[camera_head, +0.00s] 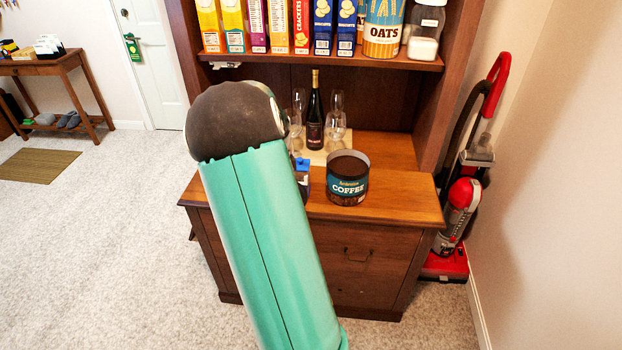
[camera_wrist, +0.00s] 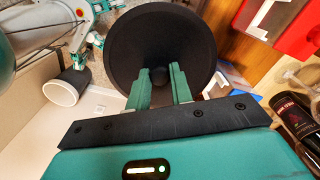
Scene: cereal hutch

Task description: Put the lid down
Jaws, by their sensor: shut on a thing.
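The lid (camera_wrist: 150,35) is a dark, round disc in the upper middle of the wrist view. My gripper (camera_wrist: 163,76) is shut on it at its near part, with two green fingers reaching over that part. What lies directly behind the lid is hidden. In the head view, the open coffee can (camera_head: 348,187) stands upright on the wooden counter with dark contents showing at its top. My arm covers the counter to the left of the can there, and neither my gripper nor the lid can be made out.
A wine bottle (camera_head: 314,115) and several glasses (camera_head: 337,122) stand behind the can. A small blue item (camera_head: 302,164) is partly hidden by my arm. The shelf (camera_head: 390,60) above holds boxes and oats. Bare counter (camera_head: 405,195) lies right of the can.

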